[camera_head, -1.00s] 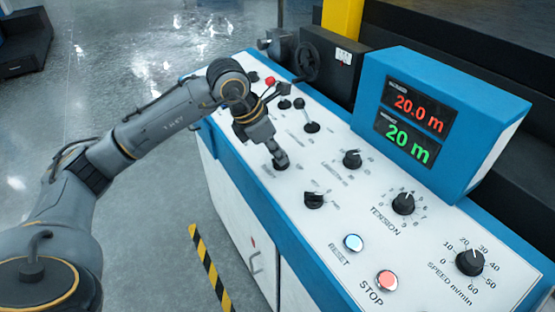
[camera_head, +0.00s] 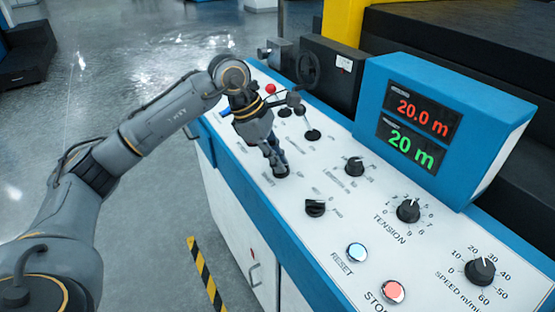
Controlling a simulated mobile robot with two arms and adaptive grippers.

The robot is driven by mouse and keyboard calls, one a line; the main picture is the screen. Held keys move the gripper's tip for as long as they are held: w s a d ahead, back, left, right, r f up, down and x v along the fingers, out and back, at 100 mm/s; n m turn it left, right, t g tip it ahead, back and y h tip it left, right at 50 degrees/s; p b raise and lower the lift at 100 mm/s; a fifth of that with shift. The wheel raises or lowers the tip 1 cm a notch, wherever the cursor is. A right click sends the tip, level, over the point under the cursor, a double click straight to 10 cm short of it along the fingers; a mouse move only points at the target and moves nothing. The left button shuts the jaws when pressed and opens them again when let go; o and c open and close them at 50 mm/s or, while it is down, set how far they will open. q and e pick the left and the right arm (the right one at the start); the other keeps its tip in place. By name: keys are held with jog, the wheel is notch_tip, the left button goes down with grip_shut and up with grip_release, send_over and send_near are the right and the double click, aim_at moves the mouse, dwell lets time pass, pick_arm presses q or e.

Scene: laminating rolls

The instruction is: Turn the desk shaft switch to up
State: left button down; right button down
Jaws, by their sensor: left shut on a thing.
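The white control desk (camera_head: 340,258) with blue edges runs from the upper middle to the lower right. The shaft switch (camera_head: 282,173) is a small dark switch at the desk's left edge, beside a label that seems to read SHAFT. My left gripper (camera_head: 278,162) reaches down from above and is shut on this switch. Its fingers hide most of the switch, so I cannot tell its exact position. My right gripper is not in view.
Nearer are the tension knob (camera_head: 408,210), reset button (camera_head: 357,252), stop button (camera_head: 393,291) and speed knob (camera_head: 480,271). A blue display box (camera_head: 450,120) rises behind.

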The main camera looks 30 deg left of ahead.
pick_arm(q)
jog(key=shift+s+f, duration=0.1)
jog(key=shift+f, duration=0.15)
jog(key=c, duration=1.4)
grip_release()
jog(key=shift+r, duration=0.1)
jog(key=shift+r, duration=0.1)
jog(key=v, duration=1.1)
jog(key=shift+r, duration=0.45)
jog(key=shift+f, duration=0.1)
